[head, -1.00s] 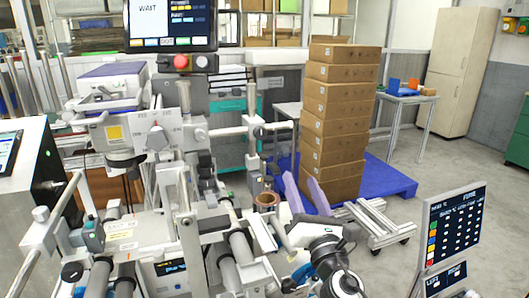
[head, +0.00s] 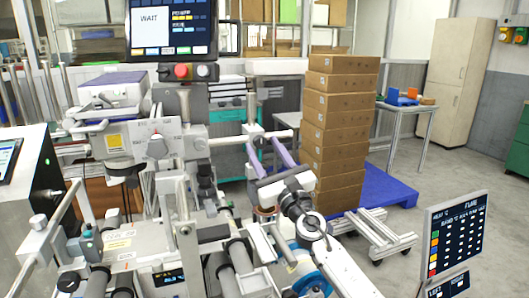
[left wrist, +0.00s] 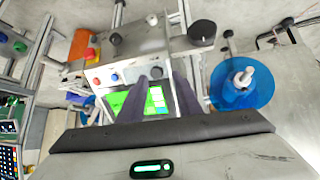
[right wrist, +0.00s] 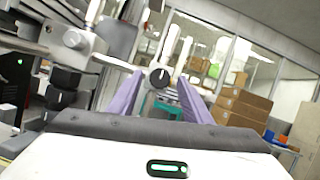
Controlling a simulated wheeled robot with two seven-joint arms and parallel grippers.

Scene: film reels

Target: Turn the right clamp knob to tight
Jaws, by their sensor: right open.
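Contact cannot be told. My left gripper (left wrist: 158,78) shows only in the left wrist view, open, fingers apart in front of a green screen (left wrist: 152,102).
Stacked cardboard boxes (head: 338,130) stand on a blue pallet (head: 385,190) behind my right arm. A monitor (head: 172,28) reads WAIT above the machine. A grey dial (head: 157,147) is left of the clamp. A blue reel (left wrist: 240,88) is right in the left wrist view.

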